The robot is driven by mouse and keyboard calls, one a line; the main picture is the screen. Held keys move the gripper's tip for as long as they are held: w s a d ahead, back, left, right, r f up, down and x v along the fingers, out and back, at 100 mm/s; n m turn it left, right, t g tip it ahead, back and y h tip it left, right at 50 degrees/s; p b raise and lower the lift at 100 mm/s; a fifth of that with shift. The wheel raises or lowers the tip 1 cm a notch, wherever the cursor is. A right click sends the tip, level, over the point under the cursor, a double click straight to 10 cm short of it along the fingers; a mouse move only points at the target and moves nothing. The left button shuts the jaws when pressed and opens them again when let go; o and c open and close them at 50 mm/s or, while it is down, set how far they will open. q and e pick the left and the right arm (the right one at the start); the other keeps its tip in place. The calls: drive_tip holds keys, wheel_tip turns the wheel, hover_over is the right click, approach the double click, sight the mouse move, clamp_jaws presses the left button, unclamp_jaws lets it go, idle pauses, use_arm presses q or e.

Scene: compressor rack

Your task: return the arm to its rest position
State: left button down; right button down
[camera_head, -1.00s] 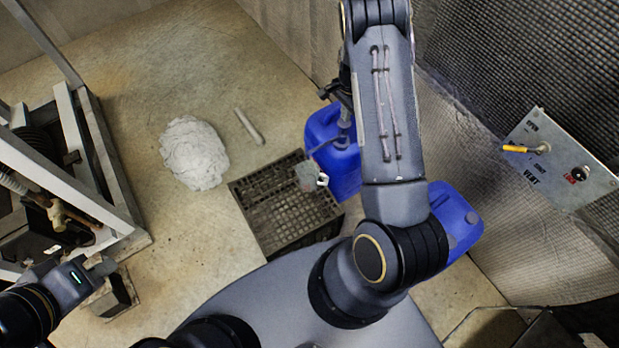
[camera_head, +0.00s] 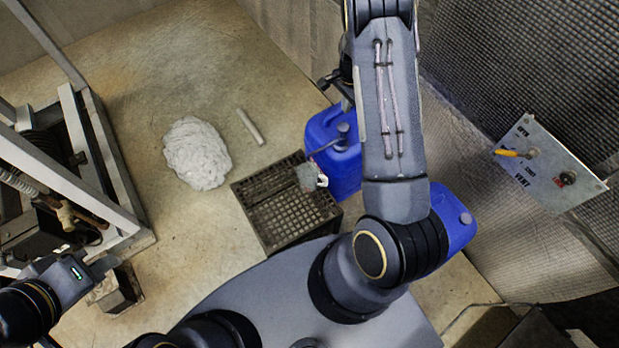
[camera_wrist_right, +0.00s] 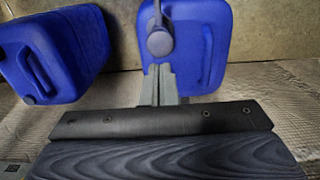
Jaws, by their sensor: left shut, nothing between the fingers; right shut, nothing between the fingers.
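My right arm (camera_head: 395,110) reaches up the picture from my body in the head view, above two blue canisters. Its gripper is mostly hidden behind the forearm there. In the right wrist view the right gripper (camera_wrist_right: 159,72) is shut and empty, its two grey fingers together. A grey rounded piece on a stem (camera_wrist_right: 160,42) shows just beyond the fingertips, in front of a blue canister (camera_wrist_right: 200,50); I cannot tell whether they touch. My left gripper (camera_head: 107,264) is shut and empty at the lower left, by the metal frame.
A black crate (camera_head: 262,210) stands on the floor beside a blue canister (camera_head: 350,170); another canister (camera_head: 460,215) is partly behind my right arm. A panel with a yellow handle (camera_head: 550,170) is at right. A white heap (camera_head: 196,153) and metal frame (camera_head: 100,150) are at left.

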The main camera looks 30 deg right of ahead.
idle(0.3)
drive_tip(key=s+a+r+n+t+y+p, duration=0.1)
drive_tip(key=s+a+r+n, duration=0.2)
drive_tip(key=r, duration=0.6)
drive_tip(key=s+a+r+n+t+y+p, duration=0.1)
drive_tip(key=s+a+r+n+p, duration=0.1)
drive_tip(key=s+a+r, duration=0.45)
drive_tip(key=a+r+n+t+y+p, duration=0.1)
drive_tip(key=a+r+n+t+y, duration=0.1)
drive_tip(key=r, duration=0.9)
drive_tip(key=s+a+r+n+p, duration=0.1)
drive_tip(key=s+a+r+n, duration=0.2)
drive_tip(key=s, duration=0.5)
drive_tip(key=s+a+r+n+t+p, duration=0.1)
drive_tip(key=s+a+r+n, duration=0.2)
drive_tip(key=s+a+n, duration=0.2)
drive_tip(key=s+a, duration=0.1)
drive_tip(key=s, duration=0.2)
drive_tip(key=shift+r+t+p, duration=0.3)
drive_tip(key=shift+r+p, duration=0.1)
drive_tip(key=shift+s, duration=0.1)
